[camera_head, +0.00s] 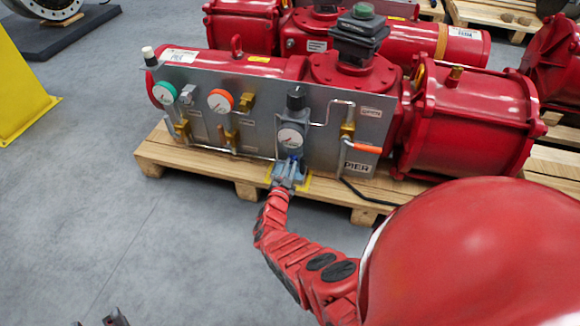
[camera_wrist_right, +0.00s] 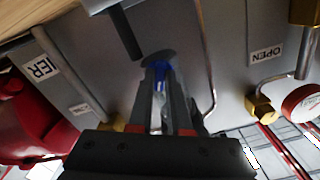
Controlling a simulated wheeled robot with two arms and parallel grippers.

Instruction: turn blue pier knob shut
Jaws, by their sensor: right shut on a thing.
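The blue knob (camera_wrist_right: 160,70) shows in the right wrist view between the tips of my right gripper (camera_wrist_right: 160,78), at the grey panel. My right gripper is shut on the knob, and the fingers hide much of it. In the head view my right gripper (camera_head: 288,174) is at the lower edge of the grey panel (camera_head: 325,125), below a dark regulator with a white gauge (camera_head: 291,138). The PIER label (camera_head: 357,168) is to its right. Dark tips at the bottom edge, seemingly my left gripper (camera_head: 103,320), are mostly cut off.
The panel carries an orange-handled valve (camera_head: 366,148), a green gauge (camera_head: 164,93), an orange gauge (camera_head: 220,101) and metal tubes. The red actuator (camera_head: 465,115) stands on a wooden pallet (camera_head: 230,178).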

